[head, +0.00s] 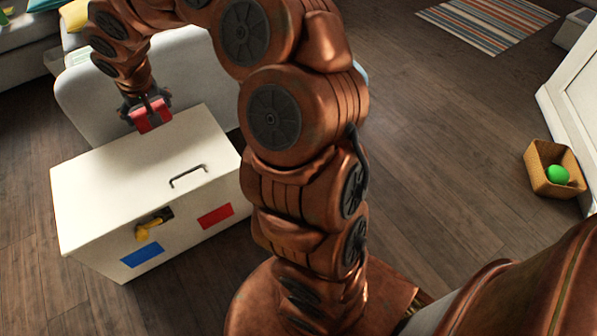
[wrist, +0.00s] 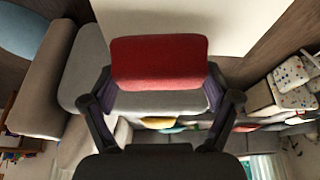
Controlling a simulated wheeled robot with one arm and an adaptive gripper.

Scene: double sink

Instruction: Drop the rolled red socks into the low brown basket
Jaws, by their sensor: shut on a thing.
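In the head view my gripper (head: 148,108) is shut on the red socks (head: 152,117), over the back edge of a white chest. The low brown basket (head: 541,180) stands on the floor at the far right of the head view, well apart from my gripper. A green ball (head: 558,175) lies in it.
The white chest (head: 120,185) has a dark handle, a yellow latch, and blue and red patches. A grey seat (head: 190,75) stands behind it. A striped rug (head: 488,22) lies at the back. A white panel (head: 575,95) leans near the basket.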

